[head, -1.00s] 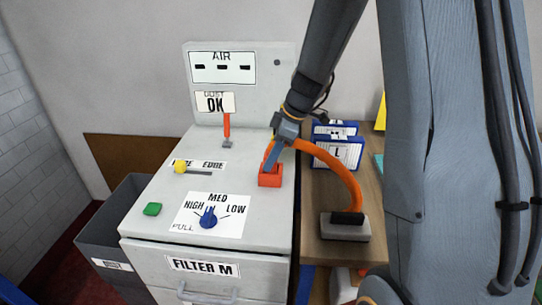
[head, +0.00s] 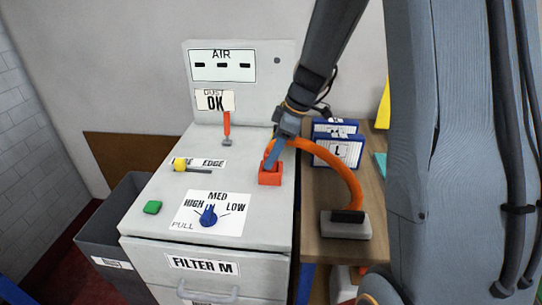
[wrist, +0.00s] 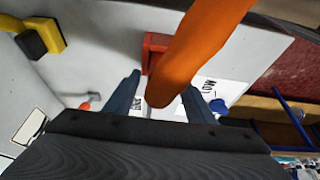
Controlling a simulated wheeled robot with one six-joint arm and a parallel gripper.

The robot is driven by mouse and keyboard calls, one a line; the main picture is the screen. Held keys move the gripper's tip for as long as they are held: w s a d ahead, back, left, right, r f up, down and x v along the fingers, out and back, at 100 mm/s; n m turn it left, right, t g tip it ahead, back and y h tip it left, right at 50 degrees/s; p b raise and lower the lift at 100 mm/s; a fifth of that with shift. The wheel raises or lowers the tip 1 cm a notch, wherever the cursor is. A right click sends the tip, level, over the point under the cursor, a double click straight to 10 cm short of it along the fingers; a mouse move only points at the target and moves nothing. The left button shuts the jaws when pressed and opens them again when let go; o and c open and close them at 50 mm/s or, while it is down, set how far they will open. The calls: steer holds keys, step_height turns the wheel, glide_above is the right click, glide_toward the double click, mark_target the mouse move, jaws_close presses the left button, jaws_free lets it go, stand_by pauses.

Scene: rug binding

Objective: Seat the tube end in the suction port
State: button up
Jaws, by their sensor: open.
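The orange tube (head: 350,180) arcs from a grey block with a black clamp (head: 346,222) up and left to my gripper (head: 273,157). The suction port appears to be the red-orange block (head: 270,178) on the grey cabinet top. My gripper is just above this block, fingers pointing down. In the wrist view the tube (wrist: 200,45) passes between the two open fingers, with a gap on each side. The red block (wrist: 154,46) shows behind the tube.
On the cabinet (head: 130,222) are a blue knob (head: 208,215), a green button (head: 152,207), a yellow-tipped lever (head: 180,164) and a red lever (head: 227,125). Blue-edged label boxes (head: 338,151) stand behind the tube on the wooden bench (head: 325,252). A grey bin (head: 100,235) stands left.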

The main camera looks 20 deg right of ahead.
steer(key=b+v, duration=0.2)
steer(key=v, duration=0.9)
steer(key=s+a+f+m+h, duration=0.2)
steer(key=s+f+m, duration=0.4)
steer(key=s, duration=0.3)
steer(key=s+a+f+m+g+h, duration=0.1)
steer(key=s+a+f+m+h, duration=0.1)
steer(key=s+f+m, duration=0.5)
steer(key=s, duration=0.3)
steer(key=shift+s+m, duration=0.25)
steer(key=shift+m, duration=0.05)
steer(key=shift+a, duration=0.1)
